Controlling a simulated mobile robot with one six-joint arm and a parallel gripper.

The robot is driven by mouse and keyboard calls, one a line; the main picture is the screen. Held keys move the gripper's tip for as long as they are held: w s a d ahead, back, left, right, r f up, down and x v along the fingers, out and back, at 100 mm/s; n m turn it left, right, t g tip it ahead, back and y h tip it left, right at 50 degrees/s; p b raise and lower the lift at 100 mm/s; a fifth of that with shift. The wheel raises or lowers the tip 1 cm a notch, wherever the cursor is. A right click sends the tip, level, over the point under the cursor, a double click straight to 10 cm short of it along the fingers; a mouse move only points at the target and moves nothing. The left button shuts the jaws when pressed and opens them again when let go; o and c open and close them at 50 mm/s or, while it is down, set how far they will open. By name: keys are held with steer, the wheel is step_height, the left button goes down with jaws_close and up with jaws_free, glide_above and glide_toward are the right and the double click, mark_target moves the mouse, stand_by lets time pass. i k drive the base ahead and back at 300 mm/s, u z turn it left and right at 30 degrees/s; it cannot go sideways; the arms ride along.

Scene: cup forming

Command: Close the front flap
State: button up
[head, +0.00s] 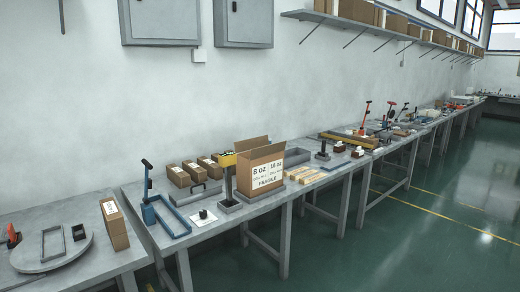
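An open brown cardboard carton (265,183) stands upright on the grey workbench (205,232), near the middle of the head view. Its near face carries a white label with "8 oz", "16 oz" and "FRAGILE". One flap (252,143) stands up at the top left of the carton. Brown board also shows along the top of the near face; I cannot tell exactly how the front flap lies. The inside of the carton is hidden. My gripper is not in view.
A dark post on a base (229,207) stands close left of the carton. Small boxes (178,176) lie behind it, a blue frame (170,222) to the left and wooden pieces (305,175) to the right. A tall brown box (114,224) stands at the left. Green floor (400,250) is open in front.

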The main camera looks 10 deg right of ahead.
mark_target(265, 151)
steer(key=u, duration=0.65)
steer(key=i, duration=0.85)
steer(key=u, duration=0.4)
